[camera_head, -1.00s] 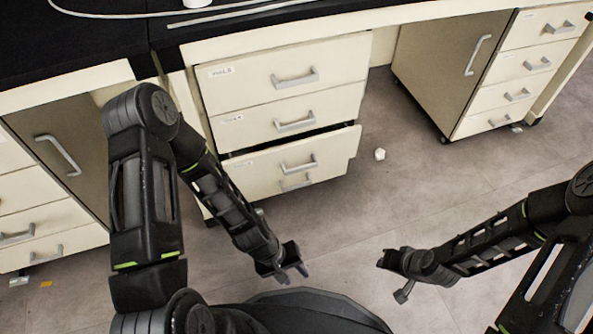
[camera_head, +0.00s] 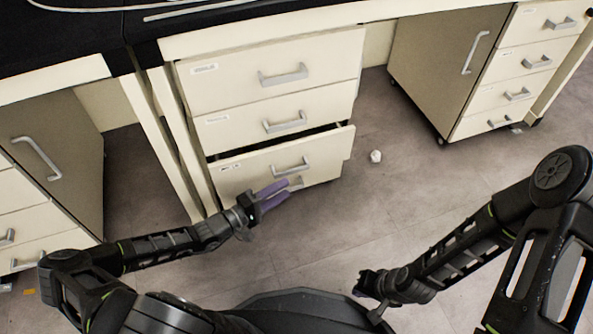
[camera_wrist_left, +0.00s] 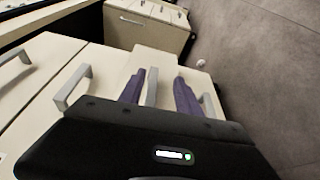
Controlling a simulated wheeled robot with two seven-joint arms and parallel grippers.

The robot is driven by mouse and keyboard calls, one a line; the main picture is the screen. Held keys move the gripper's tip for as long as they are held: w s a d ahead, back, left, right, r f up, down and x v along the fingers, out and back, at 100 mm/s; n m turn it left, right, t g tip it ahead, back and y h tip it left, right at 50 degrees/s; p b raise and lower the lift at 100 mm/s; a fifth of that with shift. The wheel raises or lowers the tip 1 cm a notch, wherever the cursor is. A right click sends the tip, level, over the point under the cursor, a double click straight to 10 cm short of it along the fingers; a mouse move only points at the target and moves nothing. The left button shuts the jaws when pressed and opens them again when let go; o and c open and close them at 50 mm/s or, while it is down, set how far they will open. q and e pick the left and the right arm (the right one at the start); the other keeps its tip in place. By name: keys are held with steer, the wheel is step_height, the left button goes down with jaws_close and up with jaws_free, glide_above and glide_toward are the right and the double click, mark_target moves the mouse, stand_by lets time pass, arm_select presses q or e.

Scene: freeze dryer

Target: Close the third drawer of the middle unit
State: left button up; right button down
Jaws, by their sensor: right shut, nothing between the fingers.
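The middle unit has cream drawers with grey bar handles. Its third drawer (camera_head: 245,171) stands pulled out a little, with a dark gap above its front. The third drawer's handle (camera_head: 290,167) is just above my left gripper (camera_head: 283,191). My left gripper's purple fingers are apart and point at the drawer front. In the left wrist view a grey handle (camera_wrist_left: 151,88) shows between the two fingers; I cannot tell whether they touch it. The fingers partly hide the lowest drawer's handle. My right gripper (camera_head: 364,284) is shut and empty, low and away from the drawers.
The upper two drawers (camera_head: 270,75) look shut. A left cabinet (camera_head: 55,150) and a right unit (camera_head: 440,65) flank the middle unit under the dark worktop (camera_head: 70,40). A small white object (camera_head: 376,156) lies on the floor.

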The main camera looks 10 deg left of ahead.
mark_target(290, 173)
arm_select(q)
steer(key=a, duration=0.1)
steer(key=w+a+t+y, duration=0.1)
steer(key=shift+a+r, duration=0.2)
steer(key=shift+a, duration=0.2)
steer(key=shift+w+d, duration=0.1)
steer(key=shift+w+d+f, duration=0.1)
steer(key=shift+w+d, duration=0.05)
steer(key=shift+w, duration=0.05)
steer(key=b+x, duration=0.2)
steer(key=x, duration=0.4)
steer(key=shift+b, duration=0.4)
steer(key=shift+w+d, duration=0.3)
steer(key=shift+w, duration=0.15)
jaws_close()
